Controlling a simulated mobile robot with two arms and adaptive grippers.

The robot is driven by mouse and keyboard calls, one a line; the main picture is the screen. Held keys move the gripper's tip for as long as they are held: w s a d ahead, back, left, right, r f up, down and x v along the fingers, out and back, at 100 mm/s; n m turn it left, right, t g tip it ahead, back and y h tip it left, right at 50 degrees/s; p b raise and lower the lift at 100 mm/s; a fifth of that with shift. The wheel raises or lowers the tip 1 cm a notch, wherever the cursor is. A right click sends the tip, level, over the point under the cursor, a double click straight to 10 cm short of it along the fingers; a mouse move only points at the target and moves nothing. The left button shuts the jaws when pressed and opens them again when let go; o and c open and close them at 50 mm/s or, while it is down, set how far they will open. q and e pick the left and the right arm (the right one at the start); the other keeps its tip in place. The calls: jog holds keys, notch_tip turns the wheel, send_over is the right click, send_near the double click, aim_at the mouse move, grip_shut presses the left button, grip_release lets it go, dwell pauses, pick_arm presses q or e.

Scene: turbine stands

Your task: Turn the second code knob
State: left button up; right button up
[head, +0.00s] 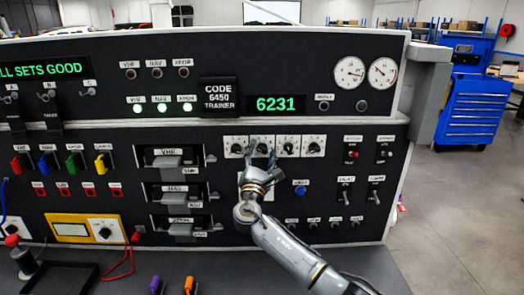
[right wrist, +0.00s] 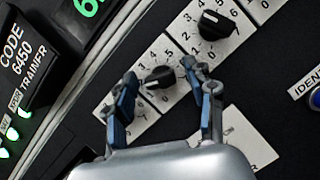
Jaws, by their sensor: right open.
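The second code knob (head: 262,146) is a black pointer knob on a white numbered plate, one of several in a row below the green display. In the right wrist view the knob (right wrist: 160,77) lies between my two blue-padded fingers. My right gripper (head: 262,153) is open, with a fingertip on either side of the knob; it also shows in the right wrist view (right wrist: 158,78). I cannot tell whether the fingers touch it. The green display (head: 276,104) reads 6231. A sign (head: 219,94) reads CODE 6450 TRAINER. My left gripper is out of view.
The third knob (right wrist: 216,24) is close beside the right finger. The first knob (head: 236,147) is on the other side. VHF, NAV and XPDR lamps (head: 162,107) glow green. Slide handles (head: 172,162) stick out left of my arm; a blue button (head: 301,187) is right of it.

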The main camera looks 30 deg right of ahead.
jog(key=shift+c, duration=0.4)
grip_shut()
